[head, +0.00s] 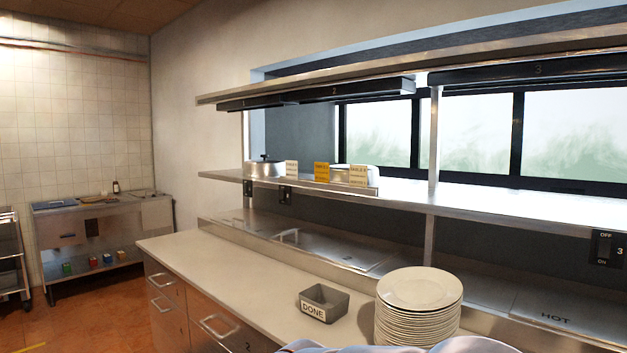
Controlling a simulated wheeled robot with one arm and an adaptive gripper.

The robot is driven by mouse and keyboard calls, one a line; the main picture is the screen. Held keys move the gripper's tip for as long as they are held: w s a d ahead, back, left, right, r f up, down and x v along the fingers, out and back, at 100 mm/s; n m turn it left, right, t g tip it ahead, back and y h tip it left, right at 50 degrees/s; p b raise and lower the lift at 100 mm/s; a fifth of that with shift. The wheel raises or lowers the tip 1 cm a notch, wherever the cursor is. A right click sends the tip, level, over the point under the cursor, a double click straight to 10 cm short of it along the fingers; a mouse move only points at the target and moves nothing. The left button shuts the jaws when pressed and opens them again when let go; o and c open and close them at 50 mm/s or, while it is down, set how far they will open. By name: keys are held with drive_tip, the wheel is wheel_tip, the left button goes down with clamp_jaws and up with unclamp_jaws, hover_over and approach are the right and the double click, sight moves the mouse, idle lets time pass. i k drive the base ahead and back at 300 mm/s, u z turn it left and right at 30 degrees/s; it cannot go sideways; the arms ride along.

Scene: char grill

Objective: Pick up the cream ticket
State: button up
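Three small printed tickets stand along the front edge of the middle steel shelf in the head view. The right one (358,175) is pale yellow-cream and looks most like the cream ticket. The middle ticket (321,172) is orange-yellow, and the left ticket (292,169) is whitish. The three stand upright and apart; their print is too small to read surely. My gripper is not in view; only pale rounded parts, probably of my arm, show at the bottom edge.
The steel shelf (480,207) runs above a pale counter (235,274). A lidded pot (264,167) stands behind the left ticket. A grey DONE bin (324,303) and a tall plate stack (419,291) stand on the counter. An upper shelf (430,65) overhangs the tickets.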

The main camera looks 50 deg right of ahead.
sight(358, 174)
drive_tip(key=z, duration=0.25)
drive_tip(key=i, duration=0.75)
drive_tip(key=z, duration=0.55)
